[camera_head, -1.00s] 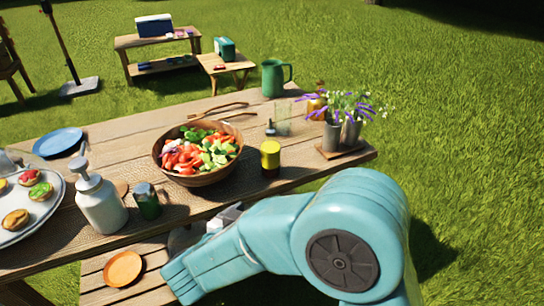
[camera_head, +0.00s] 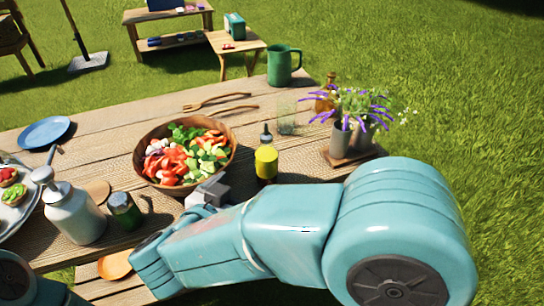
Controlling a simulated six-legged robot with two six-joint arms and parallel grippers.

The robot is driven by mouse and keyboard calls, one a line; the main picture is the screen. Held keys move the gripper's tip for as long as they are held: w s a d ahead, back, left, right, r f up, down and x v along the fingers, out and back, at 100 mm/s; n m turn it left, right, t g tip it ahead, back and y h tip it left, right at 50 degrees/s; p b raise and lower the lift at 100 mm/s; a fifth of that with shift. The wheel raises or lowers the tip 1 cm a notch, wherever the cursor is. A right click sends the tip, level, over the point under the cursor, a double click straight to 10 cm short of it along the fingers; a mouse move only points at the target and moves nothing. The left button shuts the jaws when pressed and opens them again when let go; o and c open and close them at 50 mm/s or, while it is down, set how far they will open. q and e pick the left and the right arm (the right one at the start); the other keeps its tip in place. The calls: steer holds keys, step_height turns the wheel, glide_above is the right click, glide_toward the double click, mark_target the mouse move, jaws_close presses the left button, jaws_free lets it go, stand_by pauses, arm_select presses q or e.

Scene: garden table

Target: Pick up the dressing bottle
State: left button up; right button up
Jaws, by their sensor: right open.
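The dressing bottle looks to be the small yellow bottle (camera_head: 266,162) with a dark spout. It stands upright on the wooden table (camera_head: 305,166), just right of the salad bowl (camera_head: 146,154). My right gripper (camera_head: 210,190) is grey, open and empty, at the table's front edge below the bowl. It is left of the yellow bottle and apart from it. My right arm hides part of the gripper. My left arm shows only at the lower left corner, and its gripper is out of view.
A pump bottle (camera_head: 76,214) and a dark green jar (camera_head: 125,211) stand left of my right gripper. A clear glass (camera_head: 287,116), an amber bottle (camera_head: 325,103), flower pots (camera_head: 341,139) and a green mug (camera_head: 279,67) stand behind and right of the yellow bottle.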

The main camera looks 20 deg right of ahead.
mark_target(263, 167)
steer(key=b+x, duration=0.1)
steer(key=x, duration=0.9)
steer(key=shift+w+d+f+b, duration=0.1)
steer(key=shift+w+f+b, duration=0.1)
steer(key=shift+b, duration=0.15)
steer(key=b+x, duration=0.1)
steer(key=x, duration=0.4)
steer(key=shift+w, duration=0.35)
steer(key=shift+c, duration=0.3)
steer(key=shift+d+r, duration=0.1)
steer(key=c, duration=1.2)
